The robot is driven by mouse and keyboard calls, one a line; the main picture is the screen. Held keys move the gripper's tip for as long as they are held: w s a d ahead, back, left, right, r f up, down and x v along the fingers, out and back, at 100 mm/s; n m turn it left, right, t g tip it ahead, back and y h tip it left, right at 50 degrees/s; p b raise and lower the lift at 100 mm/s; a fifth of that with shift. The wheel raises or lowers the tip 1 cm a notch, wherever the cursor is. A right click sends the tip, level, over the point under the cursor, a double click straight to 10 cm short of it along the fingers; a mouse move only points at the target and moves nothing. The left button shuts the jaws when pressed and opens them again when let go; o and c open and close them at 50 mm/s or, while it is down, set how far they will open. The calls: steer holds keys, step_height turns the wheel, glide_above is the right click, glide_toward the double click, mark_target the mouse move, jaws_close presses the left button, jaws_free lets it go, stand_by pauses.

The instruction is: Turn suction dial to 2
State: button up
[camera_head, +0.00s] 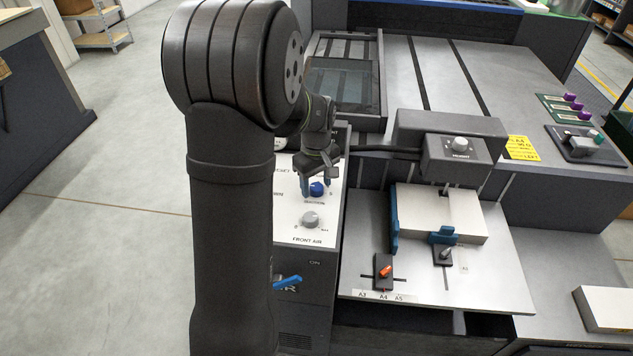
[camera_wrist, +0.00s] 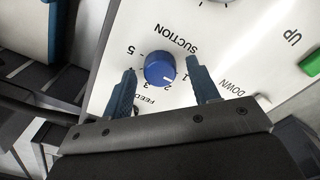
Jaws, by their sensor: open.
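The suction dial (camera_wrist: 160,67) is a round blue knob on a white panel, with SUCTION printed beside it and numbers around its rim. A small white mark on its face points toward the lower side, near the 2; its exact setting is hard to read. In the head view the blue dial (camera_head: 317,190) shows below my gripper (camera_head: 318,182). In the wrist view the dark blue fingers of my gripper (camera_wrist: 162,66) are open, one on each side of the dial. I see no clear contact with it.
A grey FRONT AIR knob (camera_head: 310,219) sits just below the dial on the same panel, and a blue lever (camera_head: 288,282) lower down. A green button (camera_wrist: 312,62) is at the right in the wrist view. The paper stack (camera_head: 438,213) stands to the right.

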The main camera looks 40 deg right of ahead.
steer(key=shift+c, duration=0.2)
steer(key=c, duration=0.9)
steer(key=shift+c, duration=0.2)
steer(key=shift+m, duration=0.3)
steer(key=m, duration=0.3)
steer(key=shift+m, duration=2.6)
steer(key=o, duration=1)
